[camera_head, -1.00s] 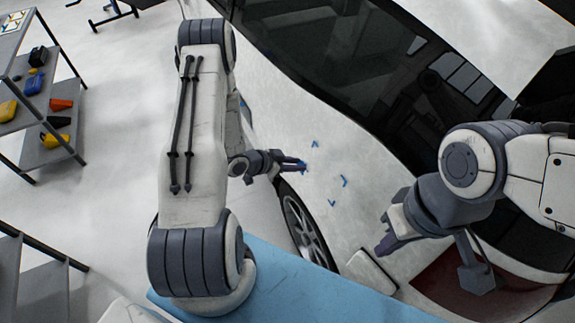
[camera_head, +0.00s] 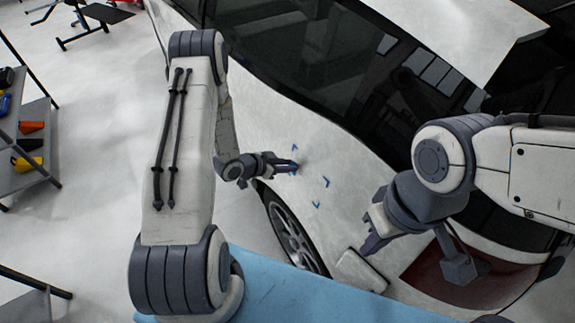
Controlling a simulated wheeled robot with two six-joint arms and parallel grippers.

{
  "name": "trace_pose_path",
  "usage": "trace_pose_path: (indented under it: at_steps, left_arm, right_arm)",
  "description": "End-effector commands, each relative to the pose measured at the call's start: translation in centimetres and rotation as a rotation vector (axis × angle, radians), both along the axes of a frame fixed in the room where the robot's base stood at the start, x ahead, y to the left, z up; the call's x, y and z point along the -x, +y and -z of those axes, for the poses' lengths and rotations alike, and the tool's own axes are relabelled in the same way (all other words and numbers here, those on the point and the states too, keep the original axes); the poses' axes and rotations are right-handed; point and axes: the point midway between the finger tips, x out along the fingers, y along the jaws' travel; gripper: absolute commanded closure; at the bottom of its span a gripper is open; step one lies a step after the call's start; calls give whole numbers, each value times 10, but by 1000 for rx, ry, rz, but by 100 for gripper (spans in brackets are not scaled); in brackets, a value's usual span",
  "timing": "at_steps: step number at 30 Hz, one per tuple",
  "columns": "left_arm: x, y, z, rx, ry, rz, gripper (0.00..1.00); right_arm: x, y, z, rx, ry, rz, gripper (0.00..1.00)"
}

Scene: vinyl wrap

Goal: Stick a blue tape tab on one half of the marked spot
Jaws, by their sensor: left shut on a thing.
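The marked spot is a set of small blue corner marks (camera_head: 326,182) on the white car panel (camera_head: 345,150), above the rear wheel. My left gripper (camera_head: 292,166) is shut, with its fingertips at the left edge of the marks. A small blue bit, the tape tab (camera_head: 294,168), shows at its fingertips; the tab is mostly hidden, and I cannot tell whether it touches the panel. My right gripper (camera_head: 368,243) is over the lower part of the car, right of the marks and apart from them. Its jaw opening is not clear.
The car's wheel (camera_head: 292,232) is below the marks. A dark window (camera_head: 320,60) lies above them, and a red tail light (camera_head: 440,275) is at the lower right. A shelf with tools (camera_head: 35,140) stands at the far left. A light-blue surface (camera_head: 300,295) is in front.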

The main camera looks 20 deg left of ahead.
Motion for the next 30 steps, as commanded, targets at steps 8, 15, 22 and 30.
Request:
trace_pose_path:
  at_steps: [8,15,22,30]
  left_arm:
    - [-1,-1,1,0,0,0,100]
    - [-4,-3,1,0,0,0,100]
    - [-7,-4,2,-1,0,1,100]
    - [-10,-7,3,-1,-1,2,100]
  right_arm:
    - [0,0,1,0,0,0,100]
    - [0,0,2,0,0,0,100]
    - [0,0,3,0,0,0,100]
    - [0,0,4,0,0,0,100]
